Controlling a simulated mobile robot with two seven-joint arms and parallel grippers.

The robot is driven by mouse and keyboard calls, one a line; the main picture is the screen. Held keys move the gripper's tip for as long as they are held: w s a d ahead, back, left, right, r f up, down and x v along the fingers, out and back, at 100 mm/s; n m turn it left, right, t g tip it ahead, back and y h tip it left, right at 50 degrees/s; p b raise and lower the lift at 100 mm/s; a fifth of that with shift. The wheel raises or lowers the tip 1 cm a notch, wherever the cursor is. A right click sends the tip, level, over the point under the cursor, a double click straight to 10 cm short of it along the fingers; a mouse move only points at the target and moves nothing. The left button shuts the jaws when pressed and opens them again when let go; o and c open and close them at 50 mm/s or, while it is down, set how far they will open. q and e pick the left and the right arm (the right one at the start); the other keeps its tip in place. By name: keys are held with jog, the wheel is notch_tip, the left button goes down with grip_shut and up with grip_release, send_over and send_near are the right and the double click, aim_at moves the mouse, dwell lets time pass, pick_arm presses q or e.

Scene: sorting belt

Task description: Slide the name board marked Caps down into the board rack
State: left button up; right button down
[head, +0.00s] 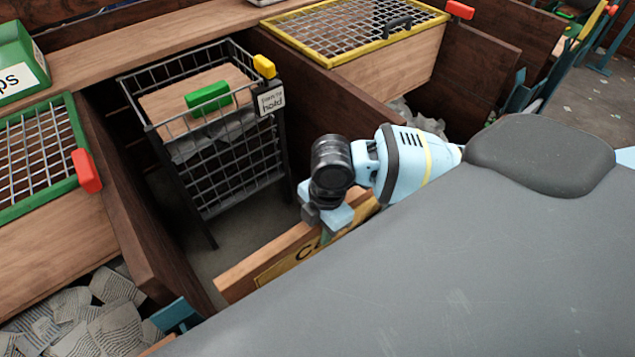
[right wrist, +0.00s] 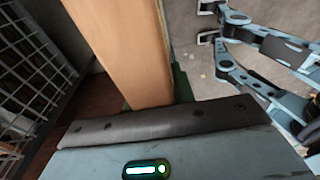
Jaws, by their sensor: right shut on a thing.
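The name board (head: 283,262) is a long wooden plank with a yellow label; only the start of its lettering, "C" and perhaps "a", shows. My right gripper (head: 325,222) is shut on the board near its upper edge. The board also shows as an orange wooden strip in the right wrist view (right wrist: 118,48). A light-blue linkage in that view looks like my left gripper (right wrist: 207,23), open and empty, apart from the board. A teal bracket (head: 175,314) at the end of a dark partition may be part of the board rack. My grey body hides the board's right part.
A wire cage trolley (head: 235,165) with a green-handled panel and a "hold" sign stands beyond the board. Dark wooden partitions (head: 135,235) flank it. Mesh-topped bins with green (head: 75,125) and yellow (head: 410,12) frames stand left and behind. Grey floor shows below the trolley.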

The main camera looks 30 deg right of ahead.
notch_tip(320, 180, down, 20)
jog(key=b, duration=0.7)
pick_arm(q)
jog(key=s+f+g, duration=0.1)
jog(key=s+f, duration=0.4)
jog(key=f, duration=0.3)
jog(key=shift+d+f+g, duration=0.2)
jog(key=shift+f+g, duration=0.15)
jog(key=shift+g, duration=0.05)
jog(key=shift+f, duration=0.1)
pick_arm(e)
jog(key=shift+f, duration=0.3)
jog(key=shift+s+a+f+b, duration=0.1)
jog(key=shift+s+f+b, duration=0.1)
jog(key=shift+f, duration=0.2)
jog(key=shift+s+f+b, duration=0.1)
jog(key=shift+f+b, duration=0.05)
jog(key=shift+f, duration=0.25)
pick_arm(q)
jog(key=shift+s+a+f, duration=0.1)
jog(key=shift+s+f, duration=0.25)
jog(key=shift+s, duration=0.1)
pick_arm(e)
jog(key=c, duration=1.1)
grip_release()
